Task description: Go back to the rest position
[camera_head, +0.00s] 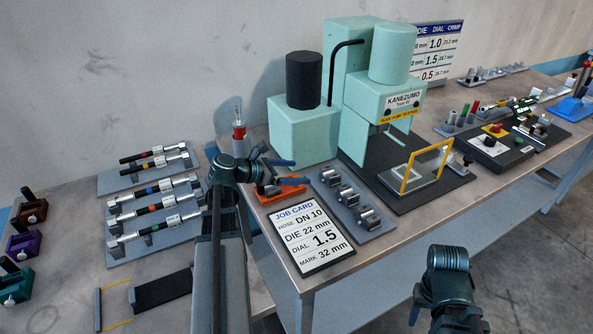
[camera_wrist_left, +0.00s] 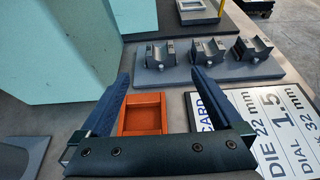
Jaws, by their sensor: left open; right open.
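My left gripper (camera_head: 290,172) is over the near-left part of the bench, beside the green press. It also shows in the left wrist view (camera_wrist_left: 156,78), where its two blue fingers are apart with nothing between them. An orange tray (camera_head: 268,197) lies beneath it; in the left wrist view the tray (camera_wrist_left: 143,132) appears empty between the fingers. My right gripper (camera_head: 418,305) is low at the bottom of the head view, in front of the bench and away from its objects. Its fingers are mostly cut off or hidden by the arm, and no held object shows.
The job card (camera_head: 307,237) and a grey plate with several die blocks (camera_head: 352,198) are close to the left gripper. The green press (camera_head: 388,85) stands behind. A red-and-grey bottle (camera_head: 239,133) and racks of hoses (camera_head: 152,205) are at left. Floor is clear at lower right.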

